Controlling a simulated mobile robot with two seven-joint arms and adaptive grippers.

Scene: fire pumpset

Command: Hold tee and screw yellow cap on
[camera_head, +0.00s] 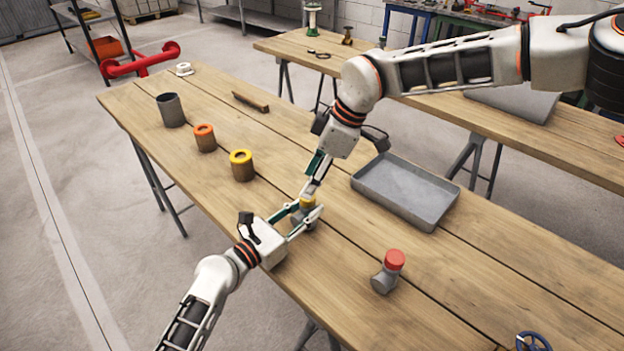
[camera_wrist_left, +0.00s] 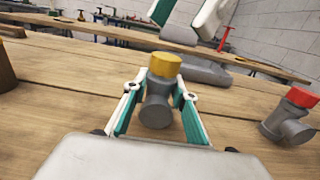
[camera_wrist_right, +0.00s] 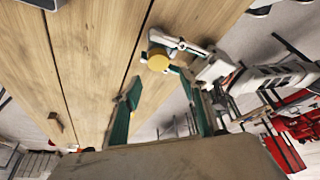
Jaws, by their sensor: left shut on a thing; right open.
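A grey pipe tee (camera_wrist_left: 156,108) stands on the wooden table between the fingers of my left gripper (camera_wrist_left: 155,92), which is shut on it. The yellow cap (camera_wrist_left: 165,65) sits on top of the tee; how far it is threaded cannot be seen. In the head view the tee is mostly hidden by the fingers, and the cap (camera_head: 307,201) shows above them. My right gripper (camera_wrist_right: 163,112) is open and empty. Its fingers are above and beside the cap (camera_wrist_right: 159,59), apart from it in the right wrist view.
A grey tray (camera_head: 447,206) lies behind. A yellow-rimmed cup (camera_head: 242,172), an orange-rimmed cup (camera_head: 205,143) and a grey cup (camera_head: 171,115) stand at the left.

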